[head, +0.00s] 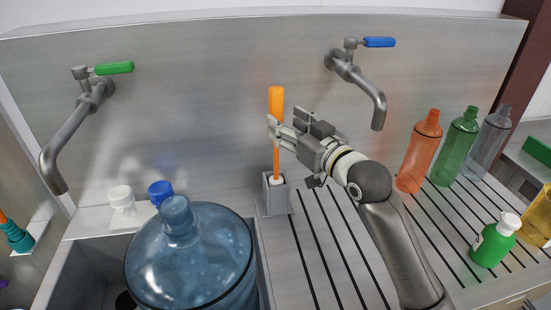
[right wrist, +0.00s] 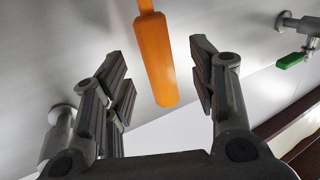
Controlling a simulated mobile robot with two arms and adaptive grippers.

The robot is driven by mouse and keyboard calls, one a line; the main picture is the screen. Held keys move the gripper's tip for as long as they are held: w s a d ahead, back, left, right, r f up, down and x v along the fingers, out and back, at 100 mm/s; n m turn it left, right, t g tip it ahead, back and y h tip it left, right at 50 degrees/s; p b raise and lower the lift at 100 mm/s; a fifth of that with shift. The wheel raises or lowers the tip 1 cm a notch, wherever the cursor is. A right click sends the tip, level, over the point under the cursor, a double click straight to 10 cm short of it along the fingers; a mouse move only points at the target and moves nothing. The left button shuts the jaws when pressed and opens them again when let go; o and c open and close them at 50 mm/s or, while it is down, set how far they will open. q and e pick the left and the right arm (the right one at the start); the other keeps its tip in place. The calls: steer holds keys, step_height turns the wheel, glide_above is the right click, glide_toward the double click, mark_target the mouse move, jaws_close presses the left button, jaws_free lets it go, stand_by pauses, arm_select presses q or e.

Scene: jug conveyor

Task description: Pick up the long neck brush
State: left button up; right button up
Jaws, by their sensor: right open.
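The long neck brush has an orange handle (head: 277,101) and a thin orange neck, and it stands upright in a grey square holder (head: 277,198) at the back of the sink counter. Its lower end is hidden in the holder. My right gripper (head: 273,128) is at the upper part of the brush, around the bottom of the handle and the neck. In the right wrist view the orange handle (right wrist: 160,58) lies between the two open fingers (right wrist: 164,85), with gaps on both sides. My left gripper is not in view.
A large blue water jug (head: 195,255) stands in the sink, left of the holder. White (head: 121,200) and blue (head: 160,191) caps sit behind it. Orange (head: 420,152), green and clear bottles and a green soap bottle (head: 495,240) stand right. Two taps (head: 357,75) project from the back wall.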

mark_target(280, 119)
steer(key=shift+w+a, duration=0.2)
steer(key=shift+w, duration=0.15)
steer(key=shift+f+p+x, duration=0.2)
steer(key=shift+p+x, duration=0.85)
steer(key=shift+x, duration=1.2)
steer(key=shift+d, duration=0.1)
jaws_close()
